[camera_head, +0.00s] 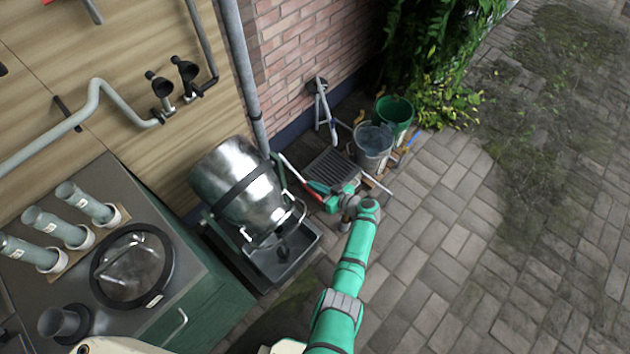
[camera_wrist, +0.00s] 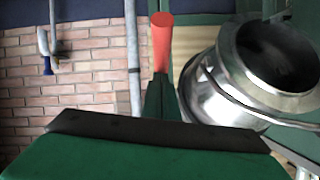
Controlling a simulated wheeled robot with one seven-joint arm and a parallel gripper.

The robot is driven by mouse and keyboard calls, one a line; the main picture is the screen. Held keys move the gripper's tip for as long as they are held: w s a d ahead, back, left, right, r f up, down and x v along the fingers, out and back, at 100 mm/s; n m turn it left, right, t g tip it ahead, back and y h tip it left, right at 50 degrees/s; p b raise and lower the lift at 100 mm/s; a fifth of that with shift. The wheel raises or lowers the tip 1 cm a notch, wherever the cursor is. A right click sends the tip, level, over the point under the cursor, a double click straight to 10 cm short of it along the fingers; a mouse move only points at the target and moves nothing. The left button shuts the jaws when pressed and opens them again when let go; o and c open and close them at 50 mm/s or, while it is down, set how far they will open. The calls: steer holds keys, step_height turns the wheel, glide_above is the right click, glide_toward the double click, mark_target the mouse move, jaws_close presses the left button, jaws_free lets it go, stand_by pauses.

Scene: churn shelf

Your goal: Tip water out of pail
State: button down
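A grey metal pail (camera_head: 372,160) stands upright on the paving near the brick wall, with a bluish, water-like surface inside. A green pail (camera_head: 397,106) stands just behind it. My gripper (camera_head: 325,190) is low, to the left of and nearer than the grey pail, apart from it. In the wrist view, a green tapered part with a red end (camera_wrist: 161,42) rises past the dark-edged green block; I cannot tell whether it is a finger or something held. The fingertips are not clear in either view. Neither pail shows in the wrist view.
A shiny metal churn (camera_head: 240,180) lies tilted in a frame over a dark tray (camera_head: 285,262); its mouth shows in the wrist view (camera_wrist: 280,55). A slotted drain grate (camera_head: 333,167) lies near my gripper. A counter and pipes stand left; the paving at right is clear.

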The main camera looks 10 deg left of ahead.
steer(key=shift+a+f, duration=0.25)
steer(key=shift+f, duration=0.85)
steer(key=shift+s+f, duration=0.1)
steer(key=shift+f, duration=0.05)
steer(key=shift+s+a, duration=0.1)
steer(key=shift+a, duration=0.15)
step_height(320, 180, up, 4)
steer(key=d, duration=0.3)
steer(key=s+d+f, duration=0.2)
steer(key=s+d, duration=0.1)
steer(key=d, duration=0.5)
steer(key=shift+s+d+f, duration=0.2)
steer(key=shift+s+d, duration=0.1)
steer(key=shift+d, duration=0.1)
